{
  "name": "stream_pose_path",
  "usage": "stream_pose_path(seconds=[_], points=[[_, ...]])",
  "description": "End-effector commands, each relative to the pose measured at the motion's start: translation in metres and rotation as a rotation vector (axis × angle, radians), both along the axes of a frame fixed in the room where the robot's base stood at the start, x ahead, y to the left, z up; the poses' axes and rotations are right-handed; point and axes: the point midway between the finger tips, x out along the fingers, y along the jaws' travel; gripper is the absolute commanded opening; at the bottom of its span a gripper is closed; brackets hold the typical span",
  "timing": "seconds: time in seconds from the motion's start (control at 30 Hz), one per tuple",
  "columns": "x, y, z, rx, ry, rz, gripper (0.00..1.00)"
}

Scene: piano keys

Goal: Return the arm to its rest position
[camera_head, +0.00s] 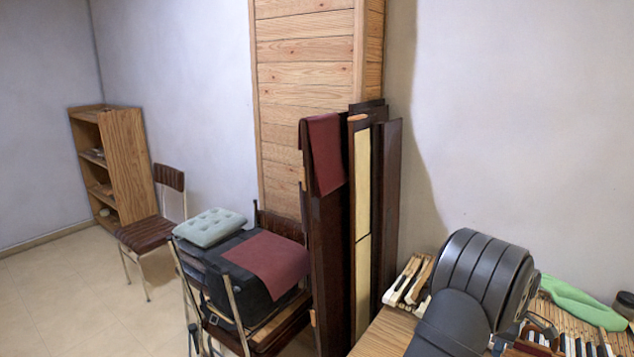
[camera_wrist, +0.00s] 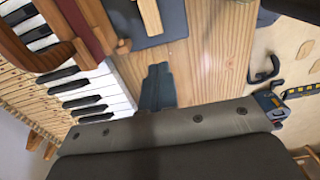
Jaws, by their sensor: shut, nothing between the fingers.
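My gripper (camera_wrist: 158,68) shows in the wrist view as two dark fingers pressed together, with nothing between them. It points toward a light wooden surface (camera_wrist: 205,70). Piano keys (camera_wrist: 112,92), white and black, lie to the left of the fingers, apart from them in the picture. In the head view my dark grey arm fills the lower right and hides part of the bench; my gripper cannot be made out there. Some piano keys (camera_head: 575,343) show at the lower right edge, beyond my arm.
Loose keys (camera_head: 408,280) lie left of my arm. A green cloth (camera_head: 583,302) lies on the right. Dark panels (camera_head: 328,235) lean upright beside a loaded chair (camera_head: 232,310). The wrist view shows reddish wooden parts (camera_wrist: 82,28) and a dark hook (camera_wrist: 264,70).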

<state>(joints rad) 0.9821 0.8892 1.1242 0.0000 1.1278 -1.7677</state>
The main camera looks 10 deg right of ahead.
Motion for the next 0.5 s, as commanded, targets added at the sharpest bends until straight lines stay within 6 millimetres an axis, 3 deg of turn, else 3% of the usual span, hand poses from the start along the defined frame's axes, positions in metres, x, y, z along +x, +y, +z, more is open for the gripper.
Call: stream_pose_path(seconds=[0.33,0.5], points=[[0.0,0.0,0.0,0.001,0.001,0.0,0.0],[0.0,0.0,-0.015,0.004,0.002,0.0,0.0]])
